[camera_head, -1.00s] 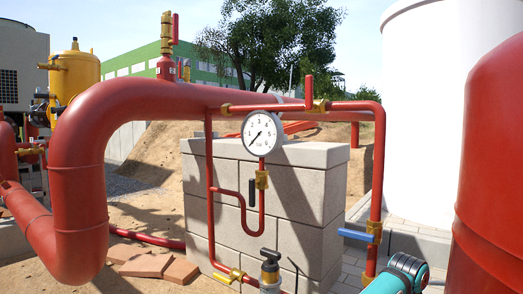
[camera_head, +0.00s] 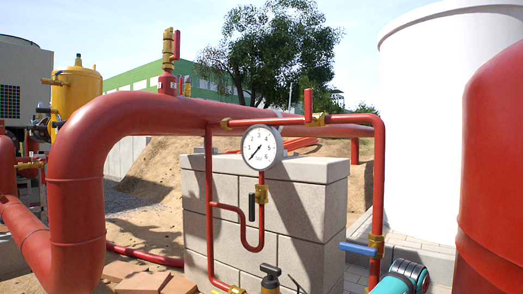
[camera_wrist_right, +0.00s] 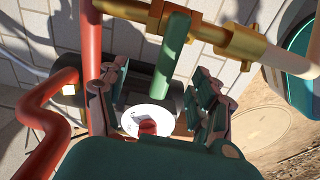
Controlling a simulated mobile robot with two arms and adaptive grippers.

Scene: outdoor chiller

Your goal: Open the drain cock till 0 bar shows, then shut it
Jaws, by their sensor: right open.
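The round white gauge (camera_head: 262,147) stands on a red pipe in front of the block wall; its needle points to the lower left, and the exact reading is too small to tell. I cannot tell whether this is the drain cock. In the head view only my teal right arm shows; my left gripper is not seen.
A blue lever (camera_head: 357,249) sits on the right upright pipe, a black lever (camera_head: 252,207) below the gauge. A brass valve with a black handle (camera_head: 270,280) is cut off at the bottom. The block wall (camera_head: 310,225) and a large red vessel (camera_head: 495,160) bound the space.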

